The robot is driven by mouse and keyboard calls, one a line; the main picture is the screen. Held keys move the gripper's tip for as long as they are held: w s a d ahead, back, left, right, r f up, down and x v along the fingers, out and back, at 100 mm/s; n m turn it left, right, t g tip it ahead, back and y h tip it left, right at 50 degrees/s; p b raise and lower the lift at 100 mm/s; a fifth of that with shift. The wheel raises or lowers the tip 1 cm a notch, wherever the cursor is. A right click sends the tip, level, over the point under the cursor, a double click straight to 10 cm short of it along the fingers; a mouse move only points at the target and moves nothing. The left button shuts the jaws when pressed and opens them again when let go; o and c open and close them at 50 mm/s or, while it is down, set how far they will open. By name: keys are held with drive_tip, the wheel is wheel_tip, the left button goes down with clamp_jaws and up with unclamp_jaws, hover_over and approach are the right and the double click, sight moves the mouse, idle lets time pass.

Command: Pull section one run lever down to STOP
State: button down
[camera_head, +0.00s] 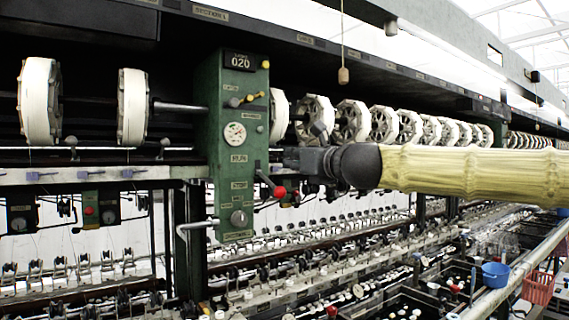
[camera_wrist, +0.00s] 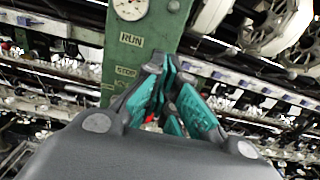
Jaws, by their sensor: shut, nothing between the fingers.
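The green control panel (camera_head: 238,130) stands left of centre in the head view, with a dial and small plates. In the wrist view its plates read RUN (camera_wrist: 131,39) and STOP (camera_wrist: 125,71). The run lever (camera_head: 266,180) slants down and right from the panel's right side and ends in a red knob (camera_head: 279,191). My gripper (camera_head: 288,158) is right of the panel, just above the knob. In the wrist view my gripper (camera_wrist: 163,68) is shut and empty, and a bit of the red knob (camera_wrist: 150,118) shows among the teal fingers. Contact cannot be told.
White reels (camera_head: 132,107) line the machine on both sides of the panel. A bent metal handle (camera_head: 197,225) sticks out at the panel's lower left. Threads and guides fill the space below. A blue bucket (camera_head: 495,274) and a red basket (camera_head: 538,288) are at lower right.

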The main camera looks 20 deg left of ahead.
drive_tip(key=b+v, duration=0.2)
drive_tip(key=v, duration=0.9)
drive_tip(key=shift+s+d, duration=0.2)
drive_tip(key=shift+f, duration=0.2)
